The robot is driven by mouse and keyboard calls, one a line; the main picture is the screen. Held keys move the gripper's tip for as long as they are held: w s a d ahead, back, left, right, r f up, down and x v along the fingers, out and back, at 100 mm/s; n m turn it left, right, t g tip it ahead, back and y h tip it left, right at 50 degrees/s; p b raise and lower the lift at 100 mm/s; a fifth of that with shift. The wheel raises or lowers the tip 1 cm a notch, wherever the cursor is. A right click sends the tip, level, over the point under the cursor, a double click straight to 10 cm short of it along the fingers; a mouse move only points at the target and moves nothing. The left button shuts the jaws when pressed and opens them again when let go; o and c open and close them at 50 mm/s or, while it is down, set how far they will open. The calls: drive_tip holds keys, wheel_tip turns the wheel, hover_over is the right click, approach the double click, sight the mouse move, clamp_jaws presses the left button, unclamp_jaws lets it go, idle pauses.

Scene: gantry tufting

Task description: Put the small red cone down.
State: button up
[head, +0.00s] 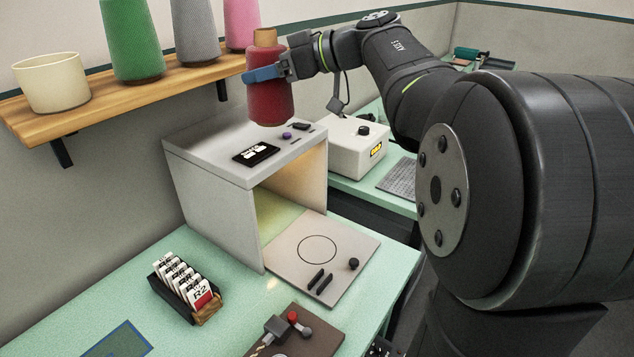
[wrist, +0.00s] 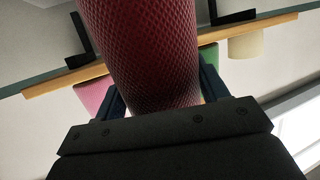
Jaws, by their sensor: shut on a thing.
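The small red cone (head: 268,102) is a dark red yarn cone with a tan top. It is upright in the air in the head view, in front of the right end of the shelf and over the grey box. My gripper (head: 264,73) is shut around its upper part, with a blue finger across its side. In the wrist view the red cone (wrist: 140,50) fills the middle, between the two dark fingers of my gripper (wrist: 160,95). The cone's far side is hidden.
A wooden shelf (head: 100,103) holds a cream pot (head: 50,82) and green, grey and pink cones. Below stands an open-fronted grey box (head: 215,185) with a plate (head: 340,265) marked with a circle. A card rack (head: 185,288) and a white device (head: 345,150) stand nearby.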

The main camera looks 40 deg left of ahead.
drive_tip(key=w+d+f+m+t, duration=0.55)
drive_tip(key=w+d+f, duration=0.25)
drive_tip(key=w+f, duration=0.3)
drive_tip(key=s+d+f+m+t, duration=0.1)
drive_tip(key=d+f+t, duration=0.1)
drive_tip(key=d+f, duration=0.4)
drive_tip(key=s+d+f+m+t, duration=0.1)
drive_tip(key=d+f+m+t, duration=0.2)
drive_tip(key=f, duration=0.6)
drive_tip(key=s+a+f+n, duration=0.1)
drive_tip(key=s+a+f, duration=0.2)
drive_tip(key=a+f, duration=0.7)
drive_tip(key=shift+a+f, duration=0.2)
drive_tip(key=shift+f, duration=0.35)
drive_tip(key=shift+s+f, duration=0.1)
drive_tip(key=shift+f, duration=0.05)
drive_tip(key=o, duration=1.2)
